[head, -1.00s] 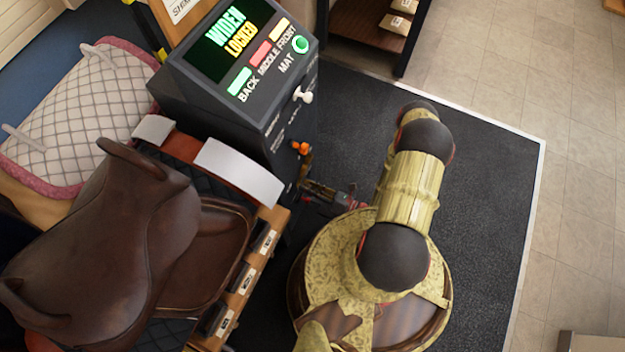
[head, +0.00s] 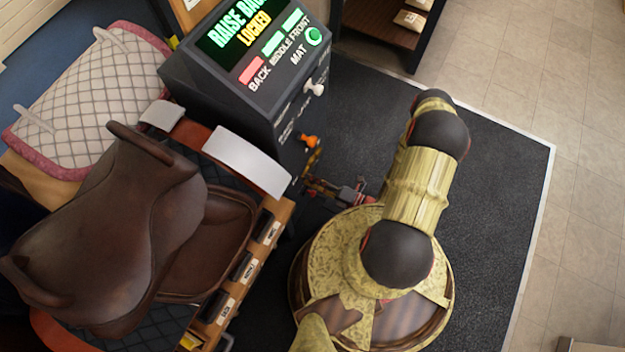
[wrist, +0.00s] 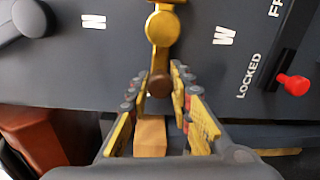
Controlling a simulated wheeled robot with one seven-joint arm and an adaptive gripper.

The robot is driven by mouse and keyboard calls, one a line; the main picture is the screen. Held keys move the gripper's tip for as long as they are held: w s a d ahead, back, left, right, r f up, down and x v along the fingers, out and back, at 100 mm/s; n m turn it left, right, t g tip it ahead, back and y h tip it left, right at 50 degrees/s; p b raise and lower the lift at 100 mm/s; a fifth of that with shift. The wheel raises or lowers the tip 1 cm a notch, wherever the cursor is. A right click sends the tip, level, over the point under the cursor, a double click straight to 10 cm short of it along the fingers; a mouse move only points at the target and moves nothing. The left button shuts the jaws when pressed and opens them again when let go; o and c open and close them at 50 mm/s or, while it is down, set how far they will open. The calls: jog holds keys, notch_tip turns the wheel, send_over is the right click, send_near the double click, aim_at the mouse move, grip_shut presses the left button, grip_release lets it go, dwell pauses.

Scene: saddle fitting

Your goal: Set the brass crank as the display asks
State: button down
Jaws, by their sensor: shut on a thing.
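The display (head: 240,25) on the dark console reads RAISE BACK in green, with LOCKED in yellow below. Its BACK light (head: 251,70) is red; the MIDDLE and FRONT lights are green. In the wrist view the brass crank (wrist: 160,28) hangs down the dark panel, its brown knob (wrist: 160,83) between my fingers. My gripper (wrist: 160,88) is shut on this knob. In the head view my gripper (head: 312,185) is low beside the console, and the crank there is hard to make out. A red-knobbed lever (wrist: 292,84) sits by the word LOCKED, right of the crank.
A brown saddle (head: 110,230) rests on a stand left of the console, with white pads (head: 245,160) beside it. A white toggle (head: 315,88) and a green MAT button (head: 313,36) are on the console. Dark mat (head: 480,200) lies clear to the right.

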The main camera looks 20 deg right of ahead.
jog(key=shift+r, duration=0.1)
dwell(0.3)
jog(key=c, duration=1.6)
grip_release()
jog(key=shift+d, duration=0.1)
jog(key=shift+v, duration=6)
